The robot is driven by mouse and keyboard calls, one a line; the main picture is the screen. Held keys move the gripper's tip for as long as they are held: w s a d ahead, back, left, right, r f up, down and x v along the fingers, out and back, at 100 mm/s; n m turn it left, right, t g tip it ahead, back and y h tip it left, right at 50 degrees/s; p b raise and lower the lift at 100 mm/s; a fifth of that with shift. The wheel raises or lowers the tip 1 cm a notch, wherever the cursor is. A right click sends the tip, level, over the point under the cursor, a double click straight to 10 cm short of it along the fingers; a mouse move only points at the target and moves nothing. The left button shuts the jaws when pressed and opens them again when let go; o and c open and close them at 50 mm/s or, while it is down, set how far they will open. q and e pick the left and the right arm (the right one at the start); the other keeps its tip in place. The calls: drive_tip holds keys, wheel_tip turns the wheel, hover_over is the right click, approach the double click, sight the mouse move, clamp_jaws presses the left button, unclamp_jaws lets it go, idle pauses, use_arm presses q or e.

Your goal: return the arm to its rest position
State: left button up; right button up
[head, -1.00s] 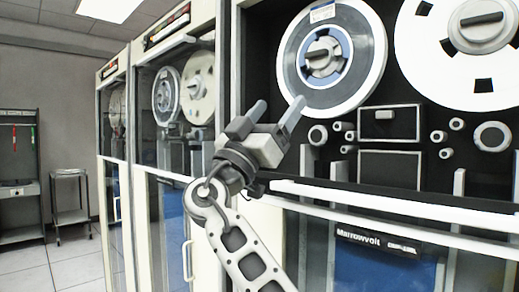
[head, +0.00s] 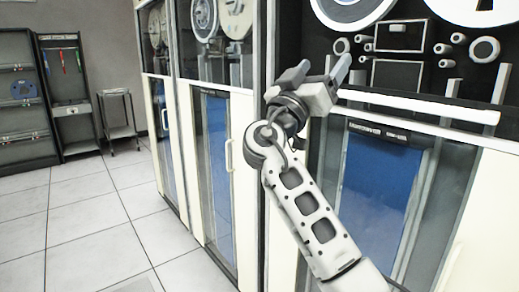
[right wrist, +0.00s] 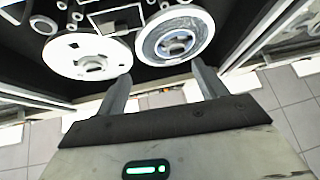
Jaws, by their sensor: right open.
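My right gripper (head: 322,68) is raised in front of the nearest tape cabinet in the head view, at the right of the picture's middle. My right arm (head: 305,205) comes up to it from the bottom. In the right wrist view its two fingers (right wrist: 160,85) stand apart with nothing between them, so the gripper is open and empty. Beyond the fingers in that view are a white reel (right wrist: 85,55) and a grey-rimmed reel (right wrist: 175,38). My left gripper is in neither view.
The nearest tape cabinet (head: 425,110) stands close behind the gripper, with a white ledge and a blue-panelled lower door. More cabinets (head: 215,150) stand to the left. A small cart (head: 118,115) and racks (head: 65,85) stand at the far left. The tiled floor (head: 90,215) there is clear.

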drive_tip(key=s+d+f+n+g+y+p, duration=0.15)
drive_tip(key=f+n+y, duration=0.35)
drive_tip(key=f, duration=1.2)
drive_tip(key=s+d+f+n+g+y, duration=0.15)
drive_tip(key=f+y, duration=0.55)
drive_tip(key=f, duration=1.1)
drive_tip(key=s+f+n+g+y+p, duration=0.1)
drive_tip(key=s+f+n+g+y, duration=0.15)
drive_tip(key=s+f, duration=0.65)
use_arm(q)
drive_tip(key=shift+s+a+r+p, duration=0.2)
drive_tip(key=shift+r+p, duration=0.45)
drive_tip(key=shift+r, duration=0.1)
use_arm(e)
drive_tip(key=s+f+g+y, duration=0.1)
drive_tip(key=s+f+y, duration=0.1)
drive_tip(key=s, duration=0.7)
drive_tip(key=s+f+g+y, duration=0.1)
drive_tip(key=s+f+y, duration=0.2)
drive_tip(key=s, duration=0.7)
drive_tip(key=shift+f+m, duration=0.3)
drive_tip(key=shift+f, duration=0.25)
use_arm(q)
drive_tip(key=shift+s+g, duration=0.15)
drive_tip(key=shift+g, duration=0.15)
use_arm(e)
drive_tip(key=shift+s+a+g, duration=0.1)
drive_tip(key=shift+g, duration=0.15)
